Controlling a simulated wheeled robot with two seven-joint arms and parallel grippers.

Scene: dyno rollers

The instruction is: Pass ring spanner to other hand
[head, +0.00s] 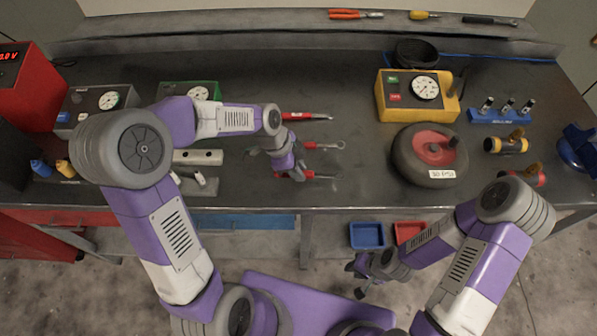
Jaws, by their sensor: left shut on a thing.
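Several red-handled tools lie in a column at the middle of the bench: a top one (307,117), a middle one (325,146) with a ring-like end, and a front spanner (318,176) with a silver shaft pointing right. My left gripper (296,174) is over the front spanner and shut on its red handle. The fingers hide part of the handle, and I cannot tell whether it is lifted off the bench. The exact shape of its end is too small to tell. My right gripper (356,280) is empty, low in front of the bench, its fingers apart.
A black wheel with red hub (432,152) and a yellow gauge box (420,95) stand right of the tools. Blue (367,235) and red (408,231) bins sit below the bench front edge. The bench between spanners and wheel is clear.

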